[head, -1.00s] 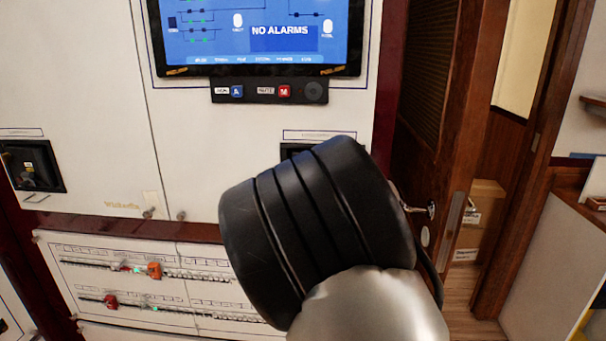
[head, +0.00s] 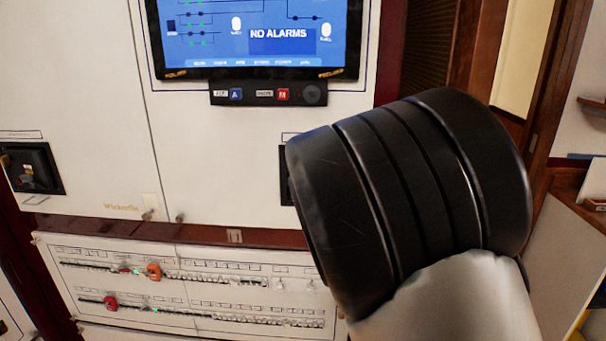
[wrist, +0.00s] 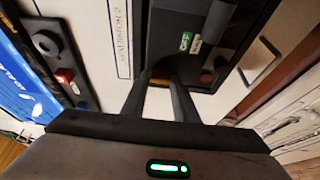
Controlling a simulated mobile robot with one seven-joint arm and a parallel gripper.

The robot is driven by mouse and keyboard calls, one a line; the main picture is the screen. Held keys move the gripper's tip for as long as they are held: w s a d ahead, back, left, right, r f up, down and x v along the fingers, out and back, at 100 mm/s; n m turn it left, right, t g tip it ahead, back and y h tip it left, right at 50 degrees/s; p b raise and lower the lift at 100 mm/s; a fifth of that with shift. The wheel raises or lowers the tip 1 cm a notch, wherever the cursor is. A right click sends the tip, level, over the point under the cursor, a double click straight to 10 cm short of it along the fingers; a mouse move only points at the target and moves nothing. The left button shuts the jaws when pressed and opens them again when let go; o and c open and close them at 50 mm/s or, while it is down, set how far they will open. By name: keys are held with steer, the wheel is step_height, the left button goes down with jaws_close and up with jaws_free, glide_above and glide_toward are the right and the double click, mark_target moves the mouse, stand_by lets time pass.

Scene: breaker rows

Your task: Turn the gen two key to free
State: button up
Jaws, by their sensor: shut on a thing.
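In the wrist view, a dark recessed panel (wrist: 218,28) sits beside a label that ends in "2". My gripper (wrist: 158,77) reaches into the panel with its two fingers close together. They are shut on the gen two key, of which a small yellow-orange part (wrist: 160,82) shows between the fingertips. The key's exact angle is hidden by the fingers. A green tag (wrist: 185,42) and a pale tag (wrist: 197,45) show on the panel. In the head view, only a dark left edge of this panel (head: 285,178) shows; my arm hides the rest and the gripper.
A screen (head: 255,35) reading "NO ALARMS" is above, with a button strip (head: 268,93) below it. A similar dark panel (head: 33,168) is at the far left. Breaker rows (head: 190,290) lie below, with red and orange pieces. A wooden door (head: 435,50) is at right.

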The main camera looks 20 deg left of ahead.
stand_by(0.4)
steer(key=o, duration=1.1)
steer(key=shift+c, duration=0.2)
steer(key=v, duration=1.7)
steer(key=shift+s+d, duration=0.15)
steer(key=shift+r, duration=0.1)
